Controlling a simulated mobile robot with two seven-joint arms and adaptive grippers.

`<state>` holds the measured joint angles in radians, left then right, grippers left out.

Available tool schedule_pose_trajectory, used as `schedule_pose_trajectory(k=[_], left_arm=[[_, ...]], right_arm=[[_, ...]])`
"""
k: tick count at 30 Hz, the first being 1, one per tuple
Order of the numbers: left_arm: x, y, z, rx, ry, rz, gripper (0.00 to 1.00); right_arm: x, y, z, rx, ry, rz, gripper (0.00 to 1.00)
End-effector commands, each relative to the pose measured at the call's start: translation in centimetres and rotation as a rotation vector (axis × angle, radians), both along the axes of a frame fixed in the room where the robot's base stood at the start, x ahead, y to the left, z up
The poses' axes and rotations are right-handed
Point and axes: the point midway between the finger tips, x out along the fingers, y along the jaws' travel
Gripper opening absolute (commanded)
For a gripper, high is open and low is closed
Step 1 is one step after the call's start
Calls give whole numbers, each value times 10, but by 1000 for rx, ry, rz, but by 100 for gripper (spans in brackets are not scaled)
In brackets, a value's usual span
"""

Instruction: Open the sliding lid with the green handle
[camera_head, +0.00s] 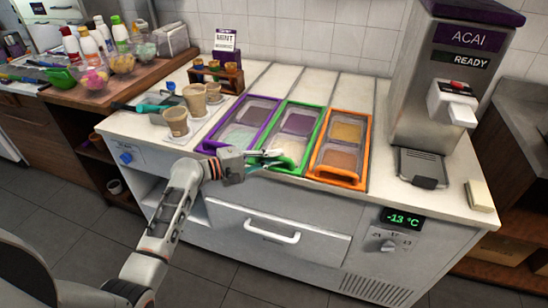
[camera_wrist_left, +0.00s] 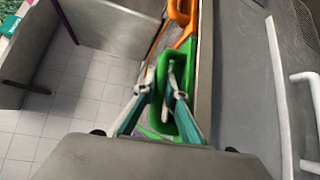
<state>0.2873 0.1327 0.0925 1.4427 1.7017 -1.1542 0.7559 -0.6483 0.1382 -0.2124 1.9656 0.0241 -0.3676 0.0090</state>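The green-framed sliding lid (camera_head: 312,141) is the middle of three lids in the counter, with clear panels over the toppings. Its green handle is at the near end, partly hidden by my left gripper in the head view. My left gripper (camera_head: 268,155) reaches in from the left, low over the counter's front edge. In the left wrist view the two fingers (camera_wrist_left: 159,84) stand apart, with part of the green frame (camera_wrist_left: 191,127) between and beside them. I cannot tell whether they touch it. My right gripper is not in view.
A purple-framed lid (camera_head: 262,128) lies to the left and an orange-framed lid (camera_head: 365,150) to the right. Paper cups (camera_head: 177,122) stand left of them. The acai machine (camera_head: 440,90) stands at the right. A drawer handle (camera_head: 272,235) juts from the front.

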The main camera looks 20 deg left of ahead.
Motion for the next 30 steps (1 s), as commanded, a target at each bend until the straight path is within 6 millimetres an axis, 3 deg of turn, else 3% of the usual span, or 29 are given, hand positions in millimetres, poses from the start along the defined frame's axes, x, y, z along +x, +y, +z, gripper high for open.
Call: schedule_pose_trajectory(k=[4,12,23,24,30], left_arm=[[7,-1,-1,0,-1,-1,0],[41,-2,-2,-2,0,-2,0],[45,-2,0,0,1,-1,0],[45,-2,0,0,1,-1,18],[45,-2,0,-1,1,0,19]], right_arm=[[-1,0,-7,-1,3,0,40],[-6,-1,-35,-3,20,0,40],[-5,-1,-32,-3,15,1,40],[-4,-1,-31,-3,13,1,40],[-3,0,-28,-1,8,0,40]])
